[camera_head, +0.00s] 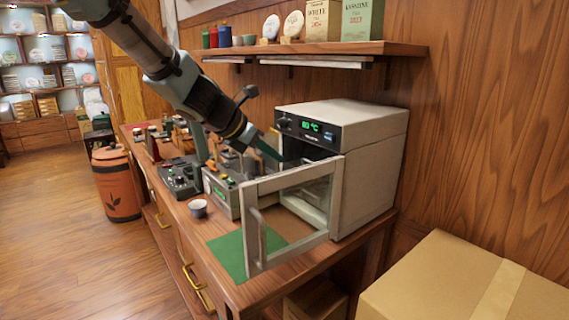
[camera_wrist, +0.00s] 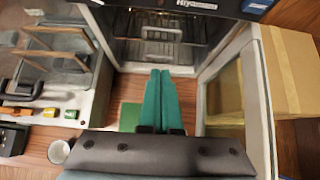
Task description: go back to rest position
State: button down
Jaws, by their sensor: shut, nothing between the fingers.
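My gripper (camera_wrist: 161,76) is shut and empty, its two green fingers pressed side by side. In the head view my gripper (camera_head: 268,151) is in front of the oven's opening, above the bench. The white oven (camera_head: 372,142) has its display lit at 80 °C. Its glass-paned door (camera_head: 252,220) stands open towards the front of the bench. In the wrist view the oven's inside (camera_wrist: 160,45) shows wire racks ahead of my fingertips, and the open door (camera_wrist: 258,110) is to their right.
A green mat (camera_head: 228,255) lies on the wooden bench, with a small cup (camera_head: 198,208) beside it. A press machine (camera_head: 222,190) stands left of the oven. A shelf (camera_head: 330,48) with boxes hangs above. A cardboard box (camera_head: 450,285) is at the right. Floor (camera_head: 60,230) at left is open.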

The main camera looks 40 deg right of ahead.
jog(key=shift+v, duration=1.4)
jog(key=w+a+f+m+t+y, duration=0.1)
jog(key=w+a+f+m+y, duration=0.2)
jog(key=a, duration=0.7)
jog(key=w+a+f+m+t+y, duration=0.1)
jog(key=w+a+f+m, duration=0.3)
jog(key=a, duration=0.6)
jog(key=s+a+f+m+y, duration=0.1)
jog(key=a+m+y, duration=0.1)
jog(key=a, duration=0.7)
jog(key=s+a+f+m+y, duration=0.1)
jog(key=s+a+f+m, duration=0.1)
jog(key=a+m, duration=0.3)
jog(key=s+a+f+m+y, duration=0.2)
jog(key=a+m, duration=0.2)
jog(key=a, duration=0.8)
jog(key=shift+a+f+y, duration=0.2)
jog(key=shift+a+y, duration=0.1)
jog(key=shift+a, duration=0.05)
